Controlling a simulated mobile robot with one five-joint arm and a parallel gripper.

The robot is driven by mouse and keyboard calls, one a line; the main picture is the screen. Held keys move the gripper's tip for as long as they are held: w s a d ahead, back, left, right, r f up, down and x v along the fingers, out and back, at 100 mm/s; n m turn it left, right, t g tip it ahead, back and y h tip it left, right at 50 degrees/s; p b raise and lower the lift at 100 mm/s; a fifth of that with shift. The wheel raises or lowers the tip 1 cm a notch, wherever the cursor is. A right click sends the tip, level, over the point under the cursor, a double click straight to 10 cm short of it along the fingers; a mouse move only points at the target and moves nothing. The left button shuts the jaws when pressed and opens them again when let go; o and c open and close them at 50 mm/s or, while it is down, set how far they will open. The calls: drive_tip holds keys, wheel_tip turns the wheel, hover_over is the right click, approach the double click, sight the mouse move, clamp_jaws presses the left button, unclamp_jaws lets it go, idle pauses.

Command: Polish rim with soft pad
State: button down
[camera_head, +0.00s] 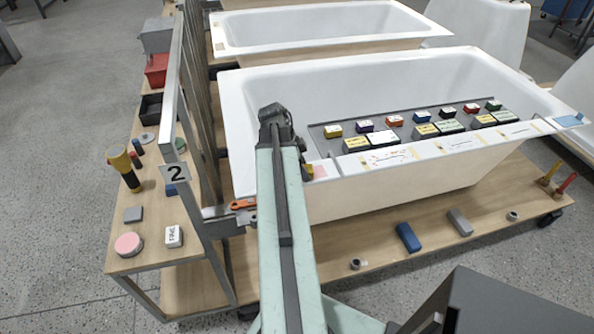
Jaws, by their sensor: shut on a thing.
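The white bathtub shell (235,110) in front lies on a low wooden cart. Its near rim (415,155) carries paper labels and marked patches, one of them pink (321,170). My arm reaches up from the bottom, and my gripper (306,166) points down by the near rim, left of the pink patch. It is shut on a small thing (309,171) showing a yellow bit. My arm hides most of it, so I cannot tell whether it is the soft pad or touches the rim. A round pink pad (128,244) lies on the left side shelf.
A grey tray (322,132) with several coloured blocks spans the tub. The side shelf holds a yellow-black torch-like tool (124,168) and boxes. A blue block (408,237) lies on the cart deck.

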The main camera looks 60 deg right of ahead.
sight(321, 173)
drive_tip(key=shift+s+d+f, duration=0.1)
drive_tip(key=shift+s+d, duration=1.6)
drive_tip(key=shift+s, duration=0.15)
drive_tip(key=shift+d+r+p, duration=0.2)
drive_tip(key=shift+r+p, duration=0.3)
wheel_tip(321, 173, up, 5)
drive_tip(key=p, duration=0.4)
drive_tip(key=shift+a+p, duration=0.15)
drive_tip(key=shift+p, duration=0.25)
wheel_tip(321, 173, up, 3)
drive_tip(key=p, duration=0.3)
